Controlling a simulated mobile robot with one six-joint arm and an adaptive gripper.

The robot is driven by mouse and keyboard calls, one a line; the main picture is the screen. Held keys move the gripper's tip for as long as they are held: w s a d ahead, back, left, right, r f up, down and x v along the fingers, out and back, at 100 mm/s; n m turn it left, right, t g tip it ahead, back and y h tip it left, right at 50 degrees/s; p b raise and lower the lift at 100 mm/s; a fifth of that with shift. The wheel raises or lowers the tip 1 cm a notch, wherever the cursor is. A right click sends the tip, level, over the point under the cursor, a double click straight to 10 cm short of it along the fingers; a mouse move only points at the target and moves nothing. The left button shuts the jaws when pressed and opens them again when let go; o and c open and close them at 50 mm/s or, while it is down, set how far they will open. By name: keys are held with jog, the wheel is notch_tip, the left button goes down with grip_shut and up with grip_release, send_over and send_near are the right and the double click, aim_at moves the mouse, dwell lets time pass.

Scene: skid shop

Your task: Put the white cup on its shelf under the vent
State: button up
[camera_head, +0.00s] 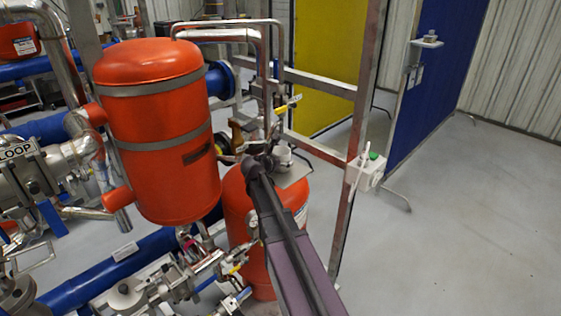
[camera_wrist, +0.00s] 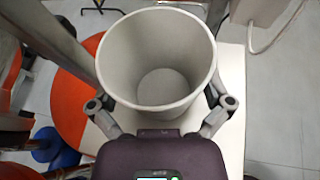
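The white cup (camera_wrist: 157,88) fills the middle of the wrist view, mouth toward the camera and empty. In the head view it is a small pale shape (camera_head: 283,156) at the end of my arm. My gripper (camera_wrist: 160,100) has a finger on each side of the cup, seemingly closed against its wall; the fingertips are partly hidden. A flat pale plate (camera_wrist: 231,120), likely the shelf, lies below the cup; it also shows in the head view (camera_head: 296,176). The cup's base is hidden, so I cannot tell whether it touches the plate. I cannot make out the vent clearly.
An orange tank (camera_head: 160,150) stands left of my gripper, and a lower orange vessel (camera_head: 238,205) is below it. A metal frame post (camera_head: 357,150) with a white box (camera_head: 366,172) stands to the right. Open grey floor (camera_head: 470,220) lies beyond.

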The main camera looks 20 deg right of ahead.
jog(key=shift+r, duration=0.2)
jog(key=shift+s+a+r+p, duration=0.1)
jog(key=shift+s+a+p, duration=0.1)
jog(key=shift+p, duration=0.15)
jog(key=p+v, duration=0.4)
jog(key=v, duration=0.7)
jog(key=shift+a, duration=0.15)
jog(key=shift+s, duration=0.1)
jog(key=s+a+f+m+g+y, duration=0.3)
jog(key=s+a+f+m+y, duration=0.2)
jog(key=s+m, duration=0.5)
jog(key=s+a+f+m+g+y, duration=0.4)
jog(key=s+a+f+m+y, duration=0.2)
jog(key=m, duration=0.8)
jog(key=s+a, duration=0.2)
jog(key=s, duration=0.1)
jog(key=shift+s+a+f, duration=0.15)
jog(key=shift+s+a, duration=0.15)
jog(key=shift+s, duration=0.1)
